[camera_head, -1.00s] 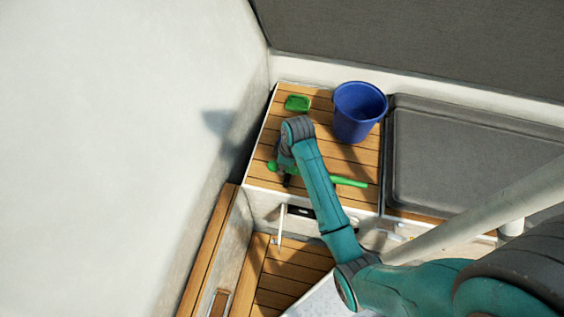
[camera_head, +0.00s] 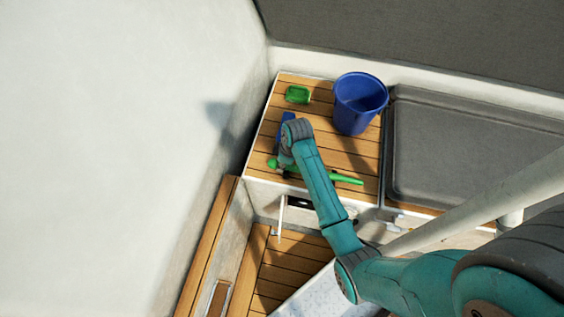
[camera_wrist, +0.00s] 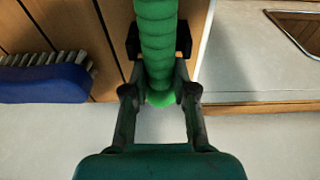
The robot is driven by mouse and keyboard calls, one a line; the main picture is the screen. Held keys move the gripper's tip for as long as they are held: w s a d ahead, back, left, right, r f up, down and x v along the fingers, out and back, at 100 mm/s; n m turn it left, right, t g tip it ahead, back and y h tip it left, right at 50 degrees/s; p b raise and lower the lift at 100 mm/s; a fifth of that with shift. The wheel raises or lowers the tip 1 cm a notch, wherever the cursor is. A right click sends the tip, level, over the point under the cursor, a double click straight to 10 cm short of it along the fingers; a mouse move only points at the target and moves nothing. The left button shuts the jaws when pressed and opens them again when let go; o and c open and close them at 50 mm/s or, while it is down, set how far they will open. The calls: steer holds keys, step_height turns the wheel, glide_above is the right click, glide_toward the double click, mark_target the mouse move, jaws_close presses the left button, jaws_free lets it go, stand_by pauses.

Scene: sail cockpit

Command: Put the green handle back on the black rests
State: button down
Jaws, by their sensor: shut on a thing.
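The green handle (camera_head: 345,180) is long and ribbed and lies across the front part of the slatted wooden locker top. In the wrist view the handle (camera_wrist: 157,35) runs up the middle between my fingers. My gripper (camera_wrist: 160,92) is shut on it near its end. A black rest (camera_wrist: 132,42) shows on both sides of the handle, just beyond my fingertips. I cannot tell whether the handle bears on this rest or hangs just above it. In the head view my wrist hides part of the handle, and the rests are not clear there.
A blue brush (camera_wrist: 45,78) with pale bristles lies left of the handle; it also shows behind my wrist (camera_head: 286,122). A green scoop-like item (camera_head: 297,94) and a blue bucket (camera_head: 359,104) stand farther back. A grey cushion (camera_head: 470,155) is at the right.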

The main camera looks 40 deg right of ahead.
steer(key=c, duration=0.8)
jaws_free()
steer(key=shift+c, duration=0.2)
step_height(320, 180, up, 12)
steer(key=s+d, duration=0.1)
steer(key=s, duration=0.1)
steer(key=shift+d, duration=0.15)
steer(key=shift+f, duration=0.1)
